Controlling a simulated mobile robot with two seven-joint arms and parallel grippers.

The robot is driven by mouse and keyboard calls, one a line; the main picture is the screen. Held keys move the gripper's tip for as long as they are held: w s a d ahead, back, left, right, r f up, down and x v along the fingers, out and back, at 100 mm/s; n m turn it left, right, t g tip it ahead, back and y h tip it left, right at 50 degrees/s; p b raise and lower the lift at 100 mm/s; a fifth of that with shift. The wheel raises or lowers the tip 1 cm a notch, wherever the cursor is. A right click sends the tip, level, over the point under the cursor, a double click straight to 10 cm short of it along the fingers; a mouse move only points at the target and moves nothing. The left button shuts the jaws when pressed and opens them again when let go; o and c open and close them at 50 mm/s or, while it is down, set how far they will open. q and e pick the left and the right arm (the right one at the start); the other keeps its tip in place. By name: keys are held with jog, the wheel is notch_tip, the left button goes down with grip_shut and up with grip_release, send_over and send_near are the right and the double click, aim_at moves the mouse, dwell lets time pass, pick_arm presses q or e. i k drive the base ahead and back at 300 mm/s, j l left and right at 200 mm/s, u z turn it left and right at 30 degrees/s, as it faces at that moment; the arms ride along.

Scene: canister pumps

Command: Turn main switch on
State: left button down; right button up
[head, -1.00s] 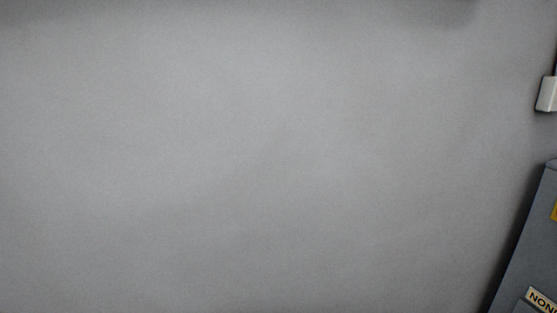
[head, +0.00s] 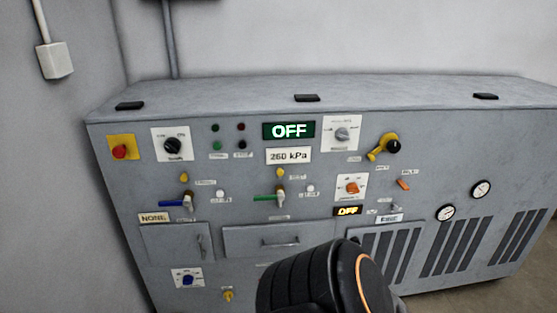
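A grey control cabinet (head: 110,195) fills the middle of the head view. Which control is the main switch cannot be told, as most labels are too small to read. A red knob on a yellow plate (head: 119,152) sits at the panel's upper left. A black rotary knob on a white plate (head: 172,146) is beside it. A lit green display (head: 289,130) reads OFF. A smaller display (head: 347,211) also reads OFF in yellow. A dark part of my arm with an orange ring rises at the bottom middle. Neither gripper shows.
The panel also carries a yellow lever with a black hub (head: 384,149), a blue-handled valve (head: 176,204), a green-handled valve (head: 266,197), an orange knob (head: 353,188), a drawer (head: 250,241) and gauges. A white wall box (head: 55,61) is at upper left.

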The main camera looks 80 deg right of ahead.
aim_at(172, 145)
jog(key=z, duration=2.95)
jog(key=i+j+u, duration=0.35)
jog(key=i, duration=0.15)
